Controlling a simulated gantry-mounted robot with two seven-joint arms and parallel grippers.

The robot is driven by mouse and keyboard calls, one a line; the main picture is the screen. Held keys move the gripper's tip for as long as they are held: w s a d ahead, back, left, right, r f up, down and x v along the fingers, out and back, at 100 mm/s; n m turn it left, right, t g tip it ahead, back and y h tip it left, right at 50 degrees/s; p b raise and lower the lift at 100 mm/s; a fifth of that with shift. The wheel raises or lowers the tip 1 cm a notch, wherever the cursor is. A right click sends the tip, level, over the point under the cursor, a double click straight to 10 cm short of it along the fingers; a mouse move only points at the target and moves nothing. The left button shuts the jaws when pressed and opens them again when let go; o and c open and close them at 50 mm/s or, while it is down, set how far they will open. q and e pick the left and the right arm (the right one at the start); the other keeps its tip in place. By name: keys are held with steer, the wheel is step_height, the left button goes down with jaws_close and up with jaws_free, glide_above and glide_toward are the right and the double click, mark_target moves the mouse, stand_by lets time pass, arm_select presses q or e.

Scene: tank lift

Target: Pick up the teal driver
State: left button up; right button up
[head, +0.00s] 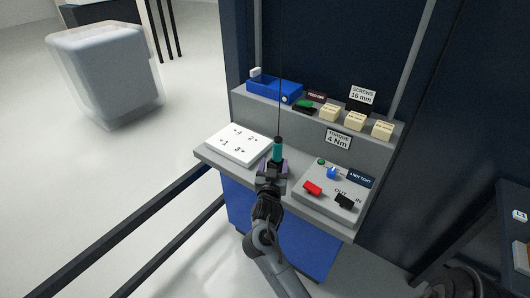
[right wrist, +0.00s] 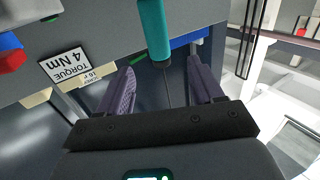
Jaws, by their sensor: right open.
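The teal driver (head: 277,150) hangs upright on a thin dark line above the front of the grey workbench. My right gripper (head: 271,171) is just in front of and below it in the head view. In the right wrist view, the driver (right wrist: 153,30) shows at the top, in line with the gap between the two purple fingers. My right gripper (right wrist: 162,75) is open there, and a gap shows between each finger and the driver. I cannot tell how deep the driver sits between them. My left gripper is not in view.
On the grey bench (head: 208,158), a white numbered plate (head: 238,144) lies left of the driver. A control box (head: 322,202) with red, black and blue knobs stands right. The raised shelf behind carries a blue bin (head: 273,88) and several cream boxes (head: 356,119).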

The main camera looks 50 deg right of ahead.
mark_target(277, 149)
steer(key=b+x, duration=0.1)
steer(key=x, duration=0.4)
steer(key=shift+s+d, duration=0.15)
steer(key=shift+d+b, duration=0.3)
steer(key=b+x, duration=0.1)
steer(key=x, duration=0.3)
steer(key=shift+w+b, duration=0.25)
steer(key=shift+b, duration=0.15)
steer(key=shift+w+d, duration=0.15)
steer(key=shift+d, duration=0.15)
steer(key=shift+a, duration=0.1)
steer(key=shift+r, duration=0.1)
steer(key=c, duration=1)
